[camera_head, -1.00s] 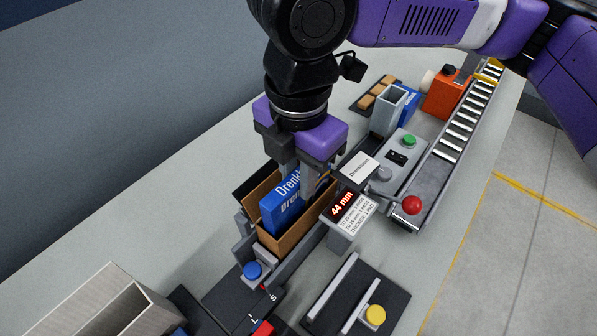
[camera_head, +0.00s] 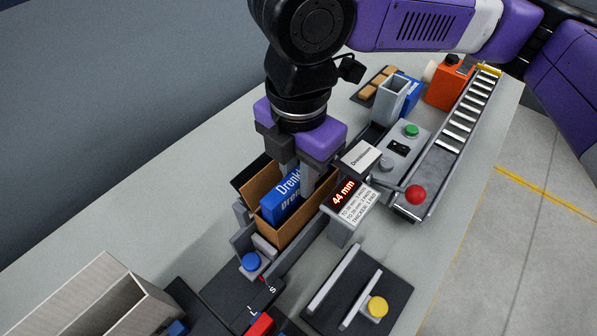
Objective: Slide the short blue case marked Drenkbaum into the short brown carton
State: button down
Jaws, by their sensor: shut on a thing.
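The short blue case (camera_head: 279,207) with white "Drenk…" lettering stands inside the open short brown carton (camera_head: 295,234). Its upper part shows above the carton's front wall; its lower part is hidden. My gripper (camera_head: 303,182) points down over the carton and is shut on the case, with its fingers partly hidden at the case's upper right end. The carton sits in a grey holder, with a dark flap open at its left.
A display reading "44 mm" (camera_head: 343,194) and a lever with a red knob (camera_head: 415,195) stand close to the right. A blue button (camera_head: 251,262) is in front. A roller conveyor (camera_head: 459,130) and orange can (camera_head: 449,85) lie farther back. A grey bin (camera_head: 100,300) is at lower left.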

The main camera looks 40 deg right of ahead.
jog(key=c, duration=1.2)
grip_release()
jog(key=shift+o, duration=0.2)
jog(key=shift+r+p, duration=3.45)
jog(key=shift+r, duration=0.1)
